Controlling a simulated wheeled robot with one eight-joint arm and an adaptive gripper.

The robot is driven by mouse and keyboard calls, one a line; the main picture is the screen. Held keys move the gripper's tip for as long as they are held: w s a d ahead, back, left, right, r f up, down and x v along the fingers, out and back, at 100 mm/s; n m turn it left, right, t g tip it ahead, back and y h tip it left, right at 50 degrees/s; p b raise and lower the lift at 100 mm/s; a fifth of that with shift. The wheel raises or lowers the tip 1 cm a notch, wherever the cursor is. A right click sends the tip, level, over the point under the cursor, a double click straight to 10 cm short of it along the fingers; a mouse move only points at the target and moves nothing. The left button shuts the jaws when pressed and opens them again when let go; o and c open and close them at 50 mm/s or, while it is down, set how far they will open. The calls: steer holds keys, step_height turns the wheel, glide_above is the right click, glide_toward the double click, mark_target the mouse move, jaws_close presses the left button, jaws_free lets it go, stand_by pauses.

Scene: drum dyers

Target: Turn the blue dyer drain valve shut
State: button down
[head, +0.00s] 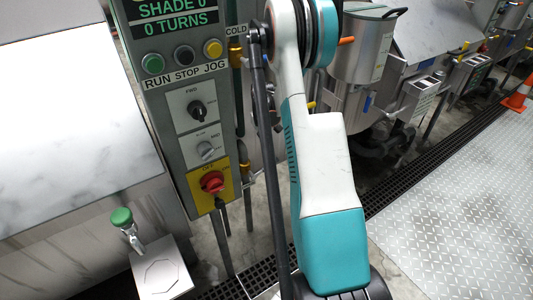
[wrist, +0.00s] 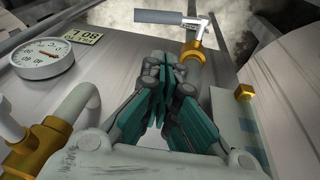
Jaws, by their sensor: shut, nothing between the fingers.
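In the wrist view, my gripper (wrist: 165,68) is shut and empty, its dark teal fingers together. Just beyond the fingertips, to the upper right, a brass valve body (wrist: 194,49) sits on a pale grey pipe. Its lever (wrist: 150,17) has a grey-blue sleeve and points left, across the top of the picture. The fingers overlap the pipe in the picture; I cannot tell whether they touch it. I cannot tell for sure that this is the blue dyer's drain valve. In the head view my arm hides the gripper.
In the wrist view, a round dial gauge (wrist: 40,58) is at left, above another brass fitting (wrist: 38,145) on a bent pipe. In the head view, a control panel (head: 178,90) stands left of my arm, steel vessels (head: 365,50) are behind it, and tread-plate floor (head: 460,200) is clear at right.

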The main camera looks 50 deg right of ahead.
steer(key=s+b+x, duration=0.2)
steer(key=b+x, duration=0.3)
steer(key=x, duration=0.8)
steer(key=shift+w+d+f, duration=0.2)
steer(key=shift+d+f, duration=0.1)
steer(key=shift+f, duration=0.05)
steer(key=f+y, duration=0.1)
steer(key=d+f+b, duration=0.1)
steer(key=d+f+y+b, duration=0.1)
steer(key=shift+s+d+f+t+y, duration=0.1)
steer(key=shift+s+f+t+y, duration=0.2)
steer(key=shift+t, duration=0.1)
steer(key=shift+r, duration=0.2)
steer(key=v, duration=1.1)
steer(key=shift+r, duration=0.35)
